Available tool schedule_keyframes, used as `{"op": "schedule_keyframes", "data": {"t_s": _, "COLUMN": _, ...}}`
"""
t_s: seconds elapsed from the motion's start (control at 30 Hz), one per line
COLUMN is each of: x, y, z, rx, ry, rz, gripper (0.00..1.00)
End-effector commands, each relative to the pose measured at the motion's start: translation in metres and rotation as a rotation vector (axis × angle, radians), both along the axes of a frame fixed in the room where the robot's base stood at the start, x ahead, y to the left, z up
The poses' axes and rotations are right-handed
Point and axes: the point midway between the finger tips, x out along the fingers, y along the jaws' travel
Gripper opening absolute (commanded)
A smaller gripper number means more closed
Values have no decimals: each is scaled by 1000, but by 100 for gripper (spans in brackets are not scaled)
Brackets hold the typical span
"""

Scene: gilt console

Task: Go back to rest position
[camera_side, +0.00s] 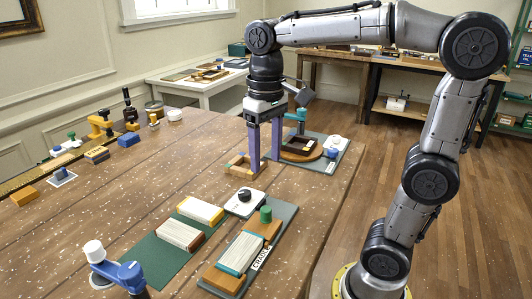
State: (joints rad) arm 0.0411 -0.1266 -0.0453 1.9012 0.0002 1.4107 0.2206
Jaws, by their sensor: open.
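My gripper (264,163) points down over the table, with its two purple fingers spread apart. It is open, and I see nothing held between the fingers. The fingertips are close to a small wooden frame or tray (238,172) on the tabletop. I cannot tell whether they touch it. My arm arches in from the base at the right.
The wooden table (120,205) carries boards with blocks and a green knob (265,214) in front. A blue crank device (120,272) stands at the front left. Several small tools line the far left.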

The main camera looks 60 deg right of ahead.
Motion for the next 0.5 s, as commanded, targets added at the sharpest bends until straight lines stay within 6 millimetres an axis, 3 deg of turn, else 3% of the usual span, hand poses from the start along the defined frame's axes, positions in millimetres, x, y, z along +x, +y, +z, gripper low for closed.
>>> {"op": "schedule_keyframes", "data": {"t_s": 0.27, "x": -8, "y": 2, "z": 10, "rx": -2, "ry": -41, "rz": 5, "gripper": 62}}
{"op": "schedule_keyframes", "data": {"t_s": 0.37, "x": -31, "y": 4, "z": 14, "rx": -3, "ry": -82, "rz": 13, "gripper": 62}}
{"op": "schedule_keyframes", "data": {"t_s": 0.5, "x": -68, "y": 8, "z": 4, "rx": -8, "ry": -189, "rz": 54, "gripper": 62}}
